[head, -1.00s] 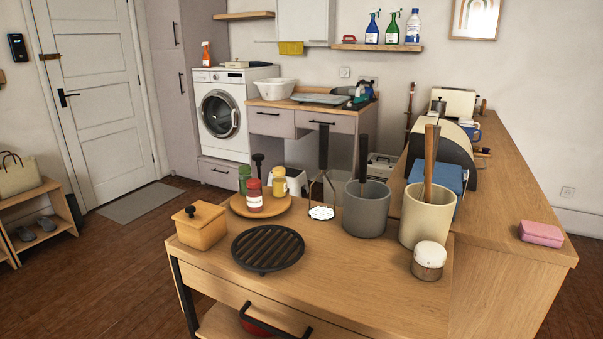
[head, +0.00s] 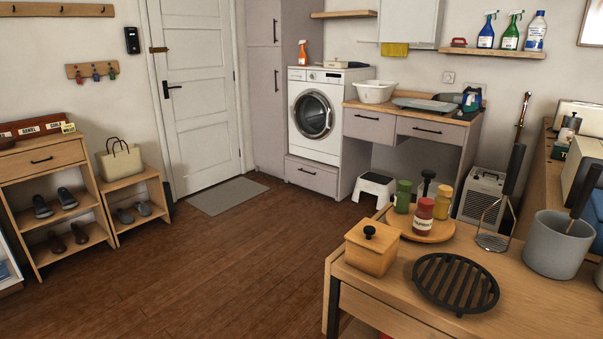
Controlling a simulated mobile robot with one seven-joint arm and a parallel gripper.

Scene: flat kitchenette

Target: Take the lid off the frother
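A small grey-metal pot with a dark knob on top (head: 569,127) stands at the far right, on the counter by the wall; it looks like the frother with its lid on. It is small in the picture, and its lid edge is hard to make out. My gripper is not in view, so its state and its distance from the pot do not show.
The wooden table (head: 520,315) at front right holds a lidded wooden box (head: 371,252), a black trivet (head: 455,283), a round board with jars (head: 428,231) and a grey crock (head: 557,246). Open wooden floor (head: 230,270) lies left of it.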

